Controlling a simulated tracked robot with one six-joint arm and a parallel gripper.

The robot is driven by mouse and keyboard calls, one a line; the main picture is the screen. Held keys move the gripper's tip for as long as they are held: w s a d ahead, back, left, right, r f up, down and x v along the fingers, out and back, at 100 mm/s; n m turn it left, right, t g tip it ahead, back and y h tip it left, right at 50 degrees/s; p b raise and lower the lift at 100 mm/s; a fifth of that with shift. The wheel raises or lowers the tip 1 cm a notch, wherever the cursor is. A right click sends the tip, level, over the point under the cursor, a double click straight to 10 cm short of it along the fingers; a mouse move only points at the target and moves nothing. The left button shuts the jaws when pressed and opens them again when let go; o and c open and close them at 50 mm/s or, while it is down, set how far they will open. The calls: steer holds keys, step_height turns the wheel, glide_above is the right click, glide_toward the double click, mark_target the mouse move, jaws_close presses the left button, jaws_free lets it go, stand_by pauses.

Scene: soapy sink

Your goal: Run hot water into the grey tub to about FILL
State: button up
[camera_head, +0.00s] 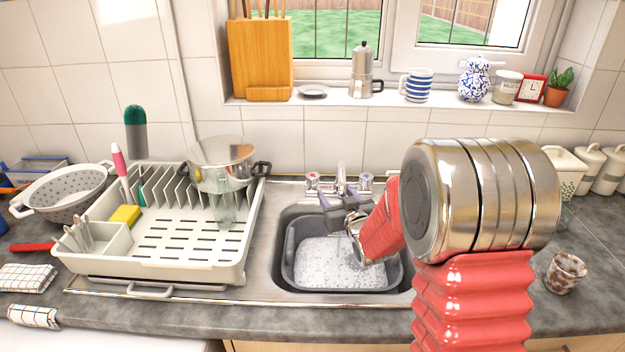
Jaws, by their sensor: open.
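The grey tub (287,256) sits in the steel sink (272,232) at the middle. White suds (325,262) cover what it holds, below its rim; I can make out no FILL mark. The mixer tap stands behind the tub, with a red-marked left handle (313,181) and a right handle (365,183). My gripper (328,204) is open, in front of the tap and over the back of the tub. It hides much of the spout, and I cannot tell whether it touches the tap. A faint pale streak below it may be running water. My arm covers the tub's right side.
A white dish rack (243,243) with a steel pot (222,152), a glass (223,208) and a yellow sponge (125,215) stands left of the sink. A colander (66,195) is further left. A brown patterned cup (565,272) stands on the right worktop.

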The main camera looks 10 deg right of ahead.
mark_target(315, 182)
steer(key=shift+n+t+y, duration=0.3)
steer(key=shift+t+y, duration=0.4)
steer(key=shift+y, duration=0.2)
steer(key=f, duration=0.1)
steer(key=w+a+f, duration=0.1)
steer(key=f, duration=0.2)
steer(key=shift+w+a, duration=0.3)
steer(key=shift+w, duration=0.05)
steer(key=shift+w, duration=0.15)
steer(key=shift+w+a, duration=0.4)
steer(key=shift+w, duration=1.8)
steer(key=shift+w+a, duration=0.45)
steer(key=shift+w, duration=1.8)
steer(key=shift+w+a, duration=0.4)
steer(key=shift+w, duration=1.8)
steer(key=shift+c, duration=0.3)
steer(key=c, duration=1)
